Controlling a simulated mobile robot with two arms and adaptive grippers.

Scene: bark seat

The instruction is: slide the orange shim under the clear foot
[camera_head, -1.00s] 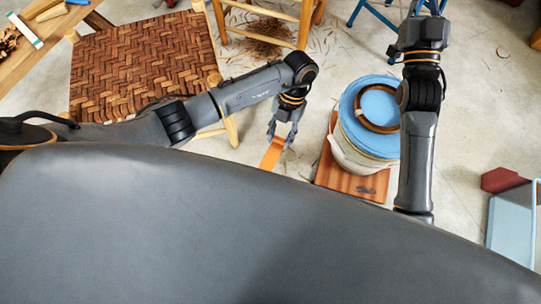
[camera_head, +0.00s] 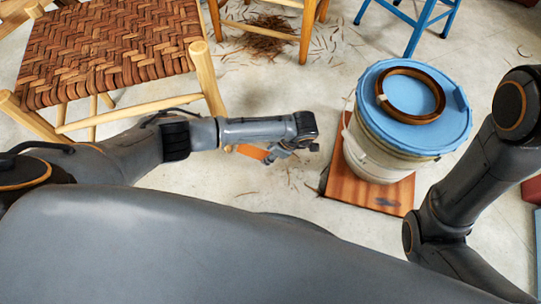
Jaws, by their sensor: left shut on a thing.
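The orange shim (camera_head: 252,152) shows beside my left gripper (camera_head: 292,152), which is shut on it. The gripper is low over the floor, between the woven-seat stool and the bucket. The stool (camera_head: 115,50) stands at the upper left with pale wooden legs. Its near right leg (camera_head: 208,78) runs down behind my left forearm, so its foot is hidden. I cannot tell which foot is clear of the floor. The shim is to the right of that leg, apart from it. My right arm is at the right, with its gripper out of view.
A white bucket with a blue lid (camera_head: 440,120) and a brown ring (camera_head: 410,95) stands on a reddish board (camera_head: 365,190). Bark scraps (camera_head: 260,38) lie near another wooden frame (camera_head: 303,30). A blue stool (camera_head: 410,20) is behind. Pale floor (camera_head: 265,85) is open between.

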